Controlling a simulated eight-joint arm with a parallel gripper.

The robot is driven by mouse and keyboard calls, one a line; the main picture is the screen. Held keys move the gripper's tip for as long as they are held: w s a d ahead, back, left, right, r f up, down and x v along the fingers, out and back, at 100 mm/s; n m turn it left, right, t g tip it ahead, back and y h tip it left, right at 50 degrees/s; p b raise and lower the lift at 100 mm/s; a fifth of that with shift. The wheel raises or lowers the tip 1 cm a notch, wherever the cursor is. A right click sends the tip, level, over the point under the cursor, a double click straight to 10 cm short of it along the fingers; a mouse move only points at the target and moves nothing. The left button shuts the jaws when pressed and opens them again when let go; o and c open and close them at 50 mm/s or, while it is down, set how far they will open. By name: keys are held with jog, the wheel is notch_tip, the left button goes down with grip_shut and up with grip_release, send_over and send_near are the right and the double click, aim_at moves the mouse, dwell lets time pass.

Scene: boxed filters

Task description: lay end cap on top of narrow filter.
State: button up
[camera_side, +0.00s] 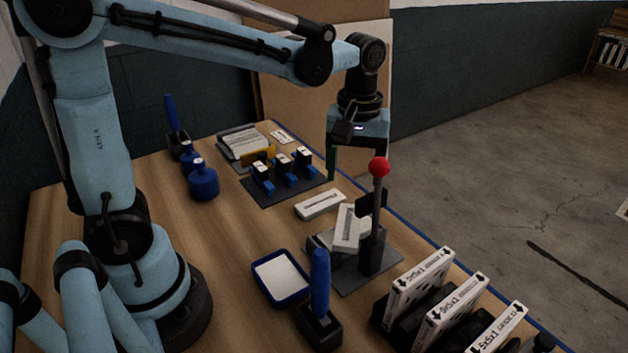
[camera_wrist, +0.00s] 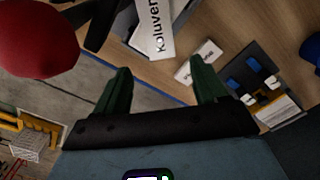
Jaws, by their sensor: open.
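My gripper (camera_side: 356,168) is open and empty, raised above the far right part of the table. Its two dark green fingers also show apart in the wrist view (camera_wrist: 160,74). A white box with dark lettering (camera_side: 350,229) lies tilted on a dark grey fixture (camera_side: 323,243); its print also shows in the wrist view (camera_wrist: 155,27). A smaller flat white piece (camera_side: 320,204) lies on the bare table just behind it, and also shows in the wrist view (camera_wrist: 199,62). I cannot tell for certain which is the end cap and which the narrow filter.
A lever with a red ball (camera_side: 379,167) stands upright beside the fixture, close to my gripper. White boxes (camera_side: 458,306) stand in a dark rack at front right. A blue tray (camera_side: 281,278) and a blue-handled tool (camera_side: 320,285) are at front. Blue clamps (camera_side: 285,168) sit behind.

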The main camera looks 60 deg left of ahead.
jog(key=s+a+m+t, duration=0.2)
jog(key=s+m+t, duration=0.5)
jog(key=m, duration=0.2)
jog(key=shift+s+a, duration=0.15)
jog(key=shift+a, duration=0.25)
jog(key=shift+c, duration=0.5)
dwell(0.4)
